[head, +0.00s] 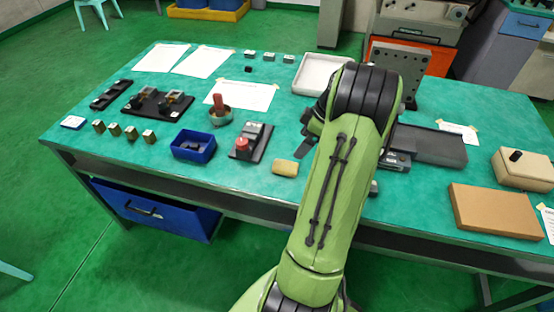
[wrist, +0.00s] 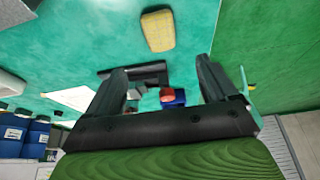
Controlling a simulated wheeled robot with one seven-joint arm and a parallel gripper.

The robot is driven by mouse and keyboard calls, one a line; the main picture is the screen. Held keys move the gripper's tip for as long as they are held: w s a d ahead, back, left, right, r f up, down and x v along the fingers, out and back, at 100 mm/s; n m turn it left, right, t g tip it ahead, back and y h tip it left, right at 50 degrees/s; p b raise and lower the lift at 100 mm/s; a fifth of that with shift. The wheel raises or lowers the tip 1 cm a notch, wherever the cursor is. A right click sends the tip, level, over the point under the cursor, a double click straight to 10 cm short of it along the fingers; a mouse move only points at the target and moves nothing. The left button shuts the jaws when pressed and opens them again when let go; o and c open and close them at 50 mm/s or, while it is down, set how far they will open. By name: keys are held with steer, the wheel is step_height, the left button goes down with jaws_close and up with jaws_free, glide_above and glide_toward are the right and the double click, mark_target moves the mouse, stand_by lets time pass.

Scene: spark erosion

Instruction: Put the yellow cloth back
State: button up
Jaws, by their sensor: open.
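A small yellow cloth (head: 285,167) lies flat on the green tabletop, just left of my arm in the head view. It also shows in the wrist view (wrist: 158,30), beyond the fingertips and apart from them. My gripper (wrist: 160,75) is open, with nothing between its fingers. In the head view my arm hides most of the gripper; a dark part of it (head: 310,125) shows at the arm's left side.
A black holder with a red knob (head: 242,145), a blue bin (head: 194,147) and a bowl with a red-handled tool (head: 220,115) stand left of the cloth. A white tray (head: 320,72) lies behind. A cardboard box (head: 494,212) is at right. The table's front edge is close to the cloth.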

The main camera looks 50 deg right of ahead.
steer(key=w+a+r+m+h, duration=0.15)
steer(key=a+r, duration=0.25)
steer(key=a, duration=0.4)
steer(key=w+a+r, duration=0.2)
steer(key=a+r, duration=0.3)
steer(key=a, duration=0.4)
steer(key=w+a+r, duration=0.2)
steer(key=a+r, duration=0.2)
steer(key=a, duration=0.4)
steer(key=s+a+m+t, duration=0.1)
steer(key=s+a+m, duration=0.2)
steer(key=s+a, duration=0.8)
steer(key=shift+s+a+r, duration=0.15)
steer(key=shift+s+a, duration=0.25)
steer(key=shift+s, duration=0.65)
steer(key=shift+r+p, duration=1.8)
steer(key=shift+r, duration=0.1)
